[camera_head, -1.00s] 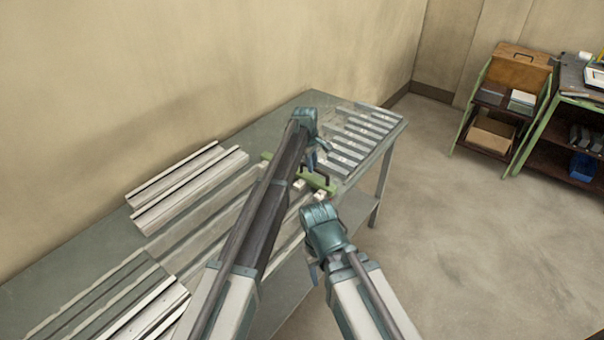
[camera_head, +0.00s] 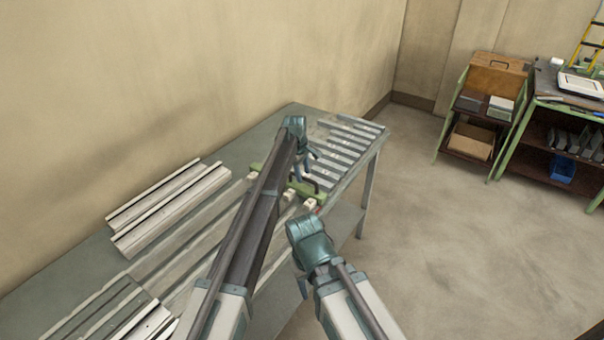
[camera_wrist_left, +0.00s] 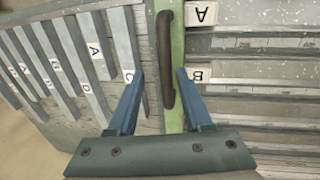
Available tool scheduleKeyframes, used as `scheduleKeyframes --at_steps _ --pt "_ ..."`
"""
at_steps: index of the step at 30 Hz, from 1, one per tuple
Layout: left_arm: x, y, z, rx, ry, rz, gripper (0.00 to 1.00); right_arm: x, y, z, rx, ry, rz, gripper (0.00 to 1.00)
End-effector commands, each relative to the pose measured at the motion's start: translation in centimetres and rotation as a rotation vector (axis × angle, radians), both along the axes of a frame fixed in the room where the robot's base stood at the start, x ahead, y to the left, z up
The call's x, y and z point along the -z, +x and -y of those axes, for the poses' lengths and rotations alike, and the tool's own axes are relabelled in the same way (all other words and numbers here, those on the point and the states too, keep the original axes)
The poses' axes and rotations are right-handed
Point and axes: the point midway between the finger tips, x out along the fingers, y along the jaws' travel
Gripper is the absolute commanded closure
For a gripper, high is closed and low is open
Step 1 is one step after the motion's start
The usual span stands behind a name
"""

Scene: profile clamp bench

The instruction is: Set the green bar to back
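The green bar (camera_head: 309,193) lies across the metal rails on the bench, with a dark arched handle (camera_head: 313,183) on top. My left arm hides part of it. In the left wrist view the green bar (camera_wrist_left: 176,45) runs up the picture and its black handle (camera_wrist_left: 166,60) stands over it. My left gripper (camera_wrist_left: 160,75) is open, with one blue finger on each side of the handle; I see gaps between fingers and handle. In the head view my left gripper (camera_head: 304,172) is just above the bar. My right gripper (camera_head: 302,287) is beside the bench's front edge; its fingers barely show.
Lettered grey slats (camera_head: 345,150) fill the bench's far end. Pale profiles (camera_head: 170,205) lie along the wall side. The floor (camera_head: 440,230) beyond the bench is clear.

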Motion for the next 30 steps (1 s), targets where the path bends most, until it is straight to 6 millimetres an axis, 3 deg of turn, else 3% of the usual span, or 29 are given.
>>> scheduleKeyframes --at_steps 14,30 --pt "-1.0 -0.3 -0.3 -0.001 0.002 -0.002 0.5 -1.0 0.0 0.0 0.0 0.0 0.0 0.5" --pt "-8.4 -1.4 -1.1 -0.001 0.001 -0.002 0.5 -8.4 0.0 0.0 -0.002 0.0 0.0 0.5"
